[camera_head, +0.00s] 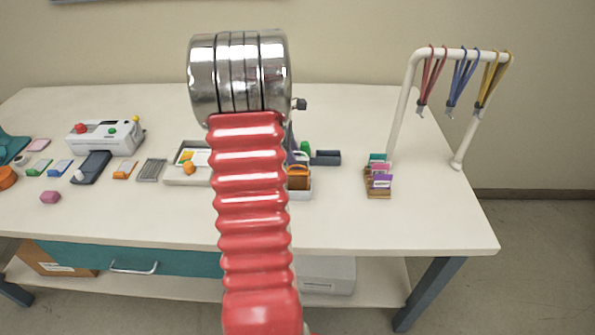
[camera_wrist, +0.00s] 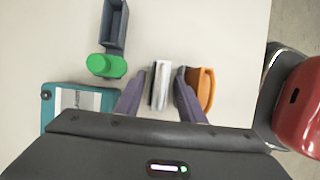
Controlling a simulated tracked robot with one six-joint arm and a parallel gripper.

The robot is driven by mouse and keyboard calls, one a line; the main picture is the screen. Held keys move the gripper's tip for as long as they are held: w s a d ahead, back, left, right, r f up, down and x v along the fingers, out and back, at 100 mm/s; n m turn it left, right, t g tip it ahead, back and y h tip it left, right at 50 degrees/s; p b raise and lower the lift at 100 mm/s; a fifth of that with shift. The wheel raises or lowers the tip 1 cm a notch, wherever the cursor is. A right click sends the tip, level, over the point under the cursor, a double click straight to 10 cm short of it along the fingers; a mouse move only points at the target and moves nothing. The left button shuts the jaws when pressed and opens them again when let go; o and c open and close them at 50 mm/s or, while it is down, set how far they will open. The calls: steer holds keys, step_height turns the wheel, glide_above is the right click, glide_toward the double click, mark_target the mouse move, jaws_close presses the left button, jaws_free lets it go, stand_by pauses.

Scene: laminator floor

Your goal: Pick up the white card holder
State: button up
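The white card holder (camera_wrist: 161,84) is in the middle of the wrist view, a narrow pale block with thin grey lines along it. My gripper (camera_wrist: 162,82) has its two dark purple fingers apart, one on each side of the holder. A narrow strip of table shows at the left finger; the right finger is very close to the holder. I cannot tell how far down the fingers reach or whether they touch it. In the head view my red and chrome arm hides the gripper, and I cannot clearly pick out the holder there.
An orange holder (camera_wrist: 204,88) stands close outside the right finger. A green-capped item (camera_wrist: 107,65), a dark tray (camera_wrist: 115,22) and a teal-edged object (camera_wrist: 48,106) lie left. A card rack (camera_head: 378,192) and a white hanger frame (camera_head: 450,54) stand at the table's right.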

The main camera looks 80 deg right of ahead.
steer(key=shift+c, duration=0.6)
jaws_close()
step_height(320, 180, up, 10)
stand_by(0.6)
stand_by(0.5)
